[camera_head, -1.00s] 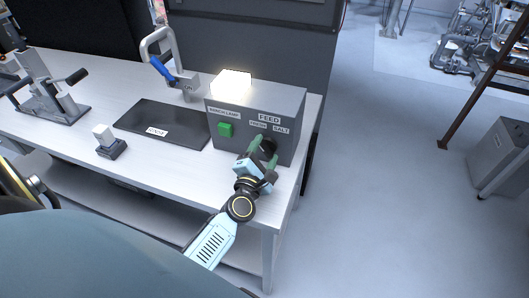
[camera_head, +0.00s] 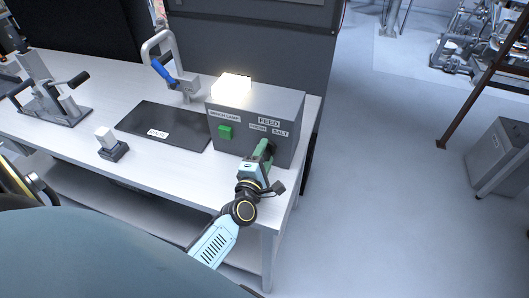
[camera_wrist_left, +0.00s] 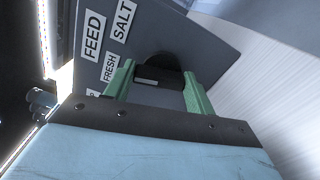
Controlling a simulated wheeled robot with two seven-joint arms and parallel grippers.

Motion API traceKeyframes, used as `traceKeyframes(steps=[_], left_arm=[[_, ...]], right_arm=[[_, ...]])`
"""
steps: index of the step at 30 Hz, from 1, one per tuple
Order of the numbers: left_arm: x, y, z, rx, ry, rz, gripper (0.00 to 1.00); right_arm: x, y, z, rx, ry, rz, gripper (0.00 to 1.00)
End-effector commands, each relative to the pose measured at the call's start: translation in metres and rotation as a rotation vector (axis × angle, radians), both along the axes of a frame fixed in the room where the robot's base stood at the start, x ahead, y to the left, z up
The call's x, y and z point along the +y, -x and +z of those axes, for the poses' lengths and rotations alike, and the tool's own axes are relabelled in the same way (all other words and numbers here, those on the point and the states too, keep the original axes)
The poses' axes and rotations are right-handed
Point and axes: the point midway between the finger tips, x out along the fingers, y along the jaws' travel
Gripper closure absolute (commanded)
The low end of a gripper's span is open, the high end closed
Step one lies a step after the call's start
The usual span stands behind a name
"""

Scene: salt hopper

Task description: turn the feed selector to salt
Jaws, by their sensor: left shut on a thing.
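The grey control box (camera_head: 284,100) stands at the bench's right end. Its front carries a FEED label (camera_head: 268,121) above FRESH (camera_head: 257,127) and SALT (camera_head: 280,133) labels. The feed selector is a black knob (camera_wrist_left: 158,72) below these labels, seen between the green fingers in the left wrist view. My left gripper (camera_head: 266,150) is shut on this knob, its wrist rolled. Its fingers mostly cover the knob in the head view. I cannot tell which label the knob points to. My right gripper is not in view.
A green button (camera_head: 226,132) sits left on the box under a bench lamp label, with a glowing lamp (camera_head: 232,86) on top. A dark mat (camera_head: 165,122), a blue-handled clamp (camera_head: 163,70) and a small white-topped block (camera_head: 106,137) are further left.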

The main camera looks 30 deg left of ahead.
Motion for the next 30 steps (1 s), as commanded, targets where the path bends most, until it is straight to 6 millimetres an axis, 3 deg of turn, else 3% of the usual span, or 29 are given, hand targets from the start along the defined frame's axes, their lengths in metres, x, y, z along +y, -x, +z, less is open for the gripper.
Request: traceKeyframes(steps=[18, 30], left_arm=[[-0.002, 0.000, -0.001, 0.136, -0.557, 0.000, 0.68], [-0.002, 0.000, -0.003, 0.189, -0.782, 0.000, 0.68]], right_arm=[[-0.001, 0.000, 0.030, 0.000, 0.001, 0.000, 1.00], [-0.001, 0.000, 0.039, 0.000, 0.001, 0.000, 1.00]])
